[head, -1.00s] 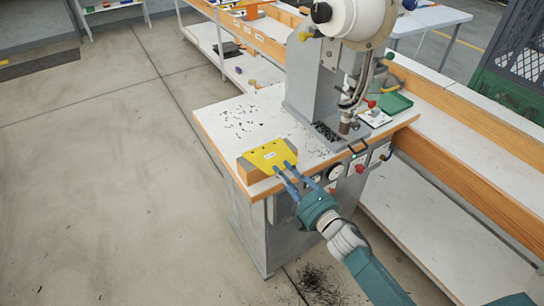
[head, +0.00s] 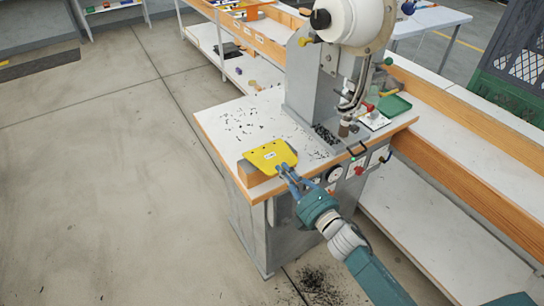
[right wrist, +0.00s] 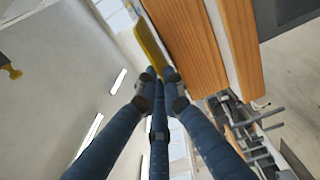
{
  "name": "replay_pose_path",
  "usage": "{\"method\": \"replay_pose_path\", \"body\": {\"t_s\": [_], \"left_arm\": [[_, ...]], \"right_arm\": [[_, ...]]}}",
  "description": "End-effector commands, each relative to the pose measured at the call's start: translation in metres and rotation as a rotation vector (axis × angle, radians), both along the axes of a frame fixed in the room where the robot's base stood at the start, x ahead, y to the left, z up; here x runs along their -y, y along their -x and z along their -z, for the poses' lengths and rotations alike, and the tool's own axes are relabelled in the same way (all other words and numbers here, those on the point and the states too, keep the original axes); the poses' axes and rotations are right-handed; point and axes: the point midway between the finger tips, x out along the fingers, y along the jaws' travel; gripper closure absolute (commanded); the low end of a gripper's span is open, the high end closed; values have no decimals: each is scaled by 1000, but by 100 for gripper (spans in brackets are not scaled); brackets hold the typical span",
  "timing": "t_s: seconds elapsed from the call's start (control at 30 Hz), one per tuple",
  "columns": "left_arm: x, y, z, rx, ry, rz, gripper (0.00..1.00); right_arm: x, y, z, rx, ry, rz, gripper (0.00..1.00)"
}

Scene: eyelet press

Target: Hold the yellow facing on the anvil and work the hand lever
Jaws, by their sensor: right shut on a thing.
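The yellow facing (head: 265,154), a flat plate with a white label and small holes, lies over a wooden block (head: 245,171) at the front left of the press table. My right gripper (head: 284,171) is shut on its near right edge. The right wrist view shows the yellow facing (right wrist: 150,45) edge-on at the closed fingertips (right wrist: 158,76). The press (head: 318,85) stands behind, to the right. Its dark lower tool (head: 344,128) is small in the picture; I cannot make out the anvil surface clearly. Several coloured knobs show on the press; I cannot tell which is the hand lever. My left gripper is out of view.
Small dark bits lie scattered on the white tabletop (head: 225,104). A green tray (head: 394,106) sits at the right of the press. Dials and knobs line the front panel (head: 352,168). A long wood-edged bench runs behind. Floor at left is clear.

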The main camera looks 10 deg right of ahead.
Motion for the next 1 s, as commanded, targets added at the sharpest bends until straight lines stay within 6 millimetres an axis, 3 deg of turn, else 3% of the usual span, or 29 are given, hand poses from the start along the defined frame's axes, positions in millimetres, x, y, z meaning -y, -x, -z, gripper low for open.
{"method": "replay_pose_path", "body": {"t_s": [0.17,1.0], "left_arm": [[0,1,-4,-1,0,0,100],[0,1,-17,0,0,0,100]], "right_arm": [[1,2,-4,0,0,0,100],[29,79,-4,1,0,0,100]]}}
